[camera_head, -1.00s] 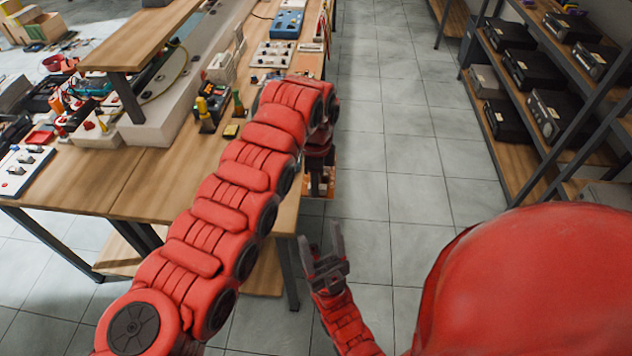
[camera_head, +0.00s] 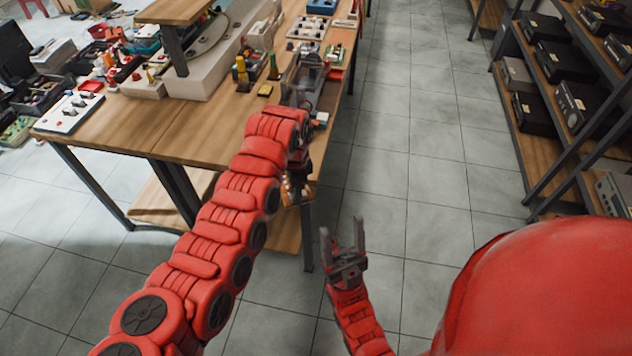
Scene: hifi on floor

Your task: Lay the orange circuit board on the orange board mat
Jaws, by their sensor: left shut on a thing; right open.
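My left gripper (camera_head: 296,191) points down by the front right corner of the wooden table. It is shut on the orange circuit board (camera_head: 290,186), of which only a small orange-brown patch shows between the dark fingers. My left forearm hides the rest. I cannot tell how far the board is above or in front of the tabletop edge. My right gripper (camera_head: 342,232) is open and empty, over the floor to the right of the table. I cannot make out the orange board mat; part of the tabletop is behind my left arm.
The wooden table (camera_head: 130,135) carries a grey clear-sided fixture (camera_head: 302,85), a yellow-topped bottle (camera_head: 242,74), a white panel with knobs (camera_head: 70,113) and a raised shelf (camera_head: 172,12). Shelving with dark hi-fi units (camera_head: 533,113) stands at the right. The tiled aisle (camera_head: 420,150) is clear.

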